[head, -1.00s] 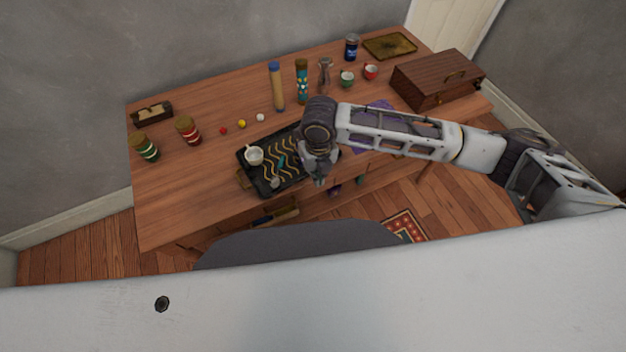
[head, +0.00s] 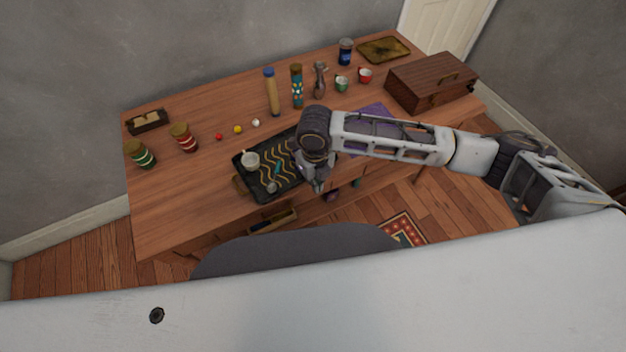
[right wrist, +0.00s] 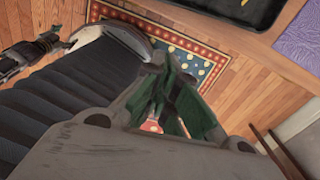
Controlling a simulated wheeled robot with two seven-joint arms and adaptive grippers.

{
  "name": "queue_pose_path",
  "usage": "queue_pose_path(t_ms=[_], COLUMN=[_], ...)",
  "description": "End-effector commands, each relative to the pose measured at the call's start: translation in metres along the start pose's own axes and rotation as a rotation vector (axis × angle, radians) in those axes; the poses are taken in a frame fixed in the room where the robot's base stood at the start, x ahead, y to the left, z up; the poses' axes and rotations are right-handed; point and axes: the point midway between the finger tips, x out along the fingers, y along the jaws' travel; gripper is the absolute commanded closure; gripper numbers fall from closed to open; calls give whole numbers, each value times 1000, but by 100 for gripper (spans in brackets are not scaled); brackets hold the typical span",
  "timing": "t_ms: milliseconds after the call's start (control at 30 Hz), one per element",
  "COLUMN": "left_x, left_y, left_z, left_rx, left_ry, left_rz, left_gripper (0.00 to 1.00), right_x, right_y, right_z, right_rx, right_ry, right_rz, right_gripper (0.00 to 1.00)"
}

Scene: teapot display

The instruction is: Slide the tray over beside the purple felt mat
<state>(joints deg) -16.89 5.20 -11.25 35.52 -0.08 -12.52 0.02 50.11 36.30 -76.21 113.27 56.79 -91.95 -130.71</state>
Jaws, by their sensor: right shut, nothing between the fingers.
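The black tray (head: 272,148) with gold wavy lines lies near the table's front edge in the head view. On it are a white cup (head: 250,160), a teal item (head: 279,167) and a small grey item (head: 271,187). The purple felt mat (head: 372,110) lies to its right, partly hidden by my right arm. My right gripper (head: 317,184) is shut and empty by the tray's right end, partly hiding it. In the right wrist view, the shut fingers (right wrist: 172,85) are over floor, apart from the tray (right wrist: 245,8) and mat (right wrist: 298,40).
A wooden chest (head: 430,82) stands right of the mat. Jars, bottles, small balls (head: 238,129) and cups (head: 342,84) stand behind the tray.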

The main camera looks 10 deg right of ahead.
Motion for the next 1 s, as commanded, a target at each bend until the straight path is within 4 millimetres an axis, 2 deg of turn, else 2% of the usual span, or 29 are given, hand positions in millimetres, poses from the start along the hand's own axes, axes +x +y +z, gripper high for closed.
queue_pose_path(t_ms=[700,1000], left_x=[0,-2], left_y=[-8,-5], left_z=[2,1], left_rx=[4,3], left_ry=[-2,-1], left_rz=[-8,-5], left_gripper=[28,28], right_x=[91,89], right_y=[0,1], right_z=[0,28], right_rx=[0,-1], right_ry=[1,-1], right_rz=[-1,0], right_gripper=[100,100])
